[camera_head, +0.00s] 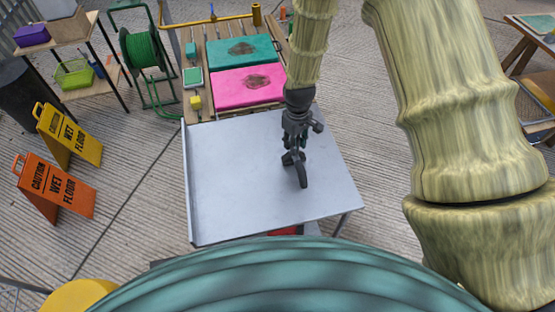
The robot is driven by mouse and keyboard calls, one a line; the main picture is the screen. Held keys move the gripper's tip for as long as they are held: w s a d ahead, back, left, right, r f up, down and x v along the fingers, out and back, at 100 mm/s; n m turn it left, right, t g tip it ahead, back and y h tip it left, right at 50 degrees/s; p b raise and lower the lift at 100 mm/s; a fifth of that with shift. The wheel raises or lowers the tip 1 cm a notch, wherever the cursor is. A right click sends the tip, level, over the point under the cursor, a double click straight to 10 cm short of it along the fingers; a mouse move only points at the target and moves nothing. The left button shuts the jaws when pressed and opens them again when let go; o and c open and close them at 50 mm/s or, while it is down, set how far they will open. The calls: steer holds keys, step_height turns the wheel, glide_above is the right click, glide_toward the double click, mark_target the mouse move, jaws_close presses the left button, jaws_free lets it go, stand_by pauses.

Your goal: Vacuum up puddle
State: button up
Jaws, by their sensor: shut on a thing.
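My gripper (294,157) points down over the right half of the grey table, in front of the pads. It is shut on a small dark thing (302,178), which blends with the fingers, so I cannot tell whether it is a vacuum. Contact between it and the tabletop cannot be told.
The grey table (225,190) is otherwise bare. A yellow wet floor sign (75,137) and an orange one (60,190) stand at left. A green hose reel (142,48), a shelf with bins (75,83), and small teal and yellow items (195,102) stand around the bench.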

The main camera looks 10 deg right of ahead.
steer(key=w+a, duration=0.5)
steer(key=w, duration=0.1)
stand_by(1.3)
steer(key=shift+a, duration=0.15)
stand_by(0.6)
steer(key=s+a+p, duration=0.1)
steer(key=s+a, duration=0.3)
steer(key=a, duration=0.3)
steer(key=shift+s+a, duration=0.3)
stand_by(1.1)
steer(key=shift+r, duration=0.2)
stand_by(0.6)
step_height(320, 180, up, 7)
steer(key=p, duration=0.4)
stand_by(0.4)
steer(key=shift+f, duration=0.15)
